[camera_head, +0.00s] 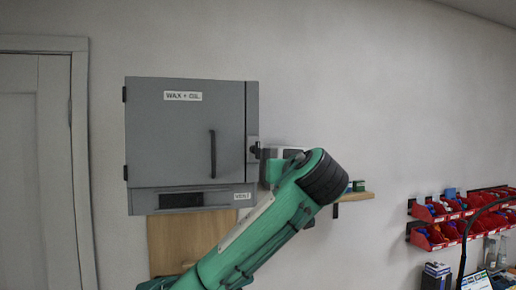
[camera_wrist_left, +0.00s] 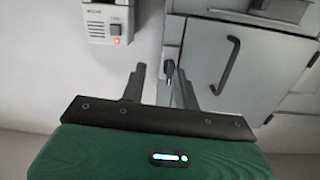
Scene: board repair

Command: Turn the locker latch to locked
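The grey locker (camera_head: 168,120) hangs on the wall with its door closed, a "WAX + OIL" label near its top and a dark vertical handle (camera_head: 213,155). The small dark latch (camera_head: 256,150) sits on the strip at the door's right edge; its exact angle is too small to read. In the left wrist view, the latch (camera_wrist_left: 168,72) appears between the fingertips of my left gripper (camera_wrist_left: 160,68). The fingers are apart, with visible gaps beside the latch, and I see no grip on it. In the head view my arm hides most of this gripper. My right gripper is out of view.
A grey box with a red light (camera_wrist_left: 103,24) is close to the left finger in the wrist view. A wooden shelf (camera_head: 355,196) is right of the locker. Red bins (camera_head: 440,212) are at far right, a door (camera_head: 35,170) at left.

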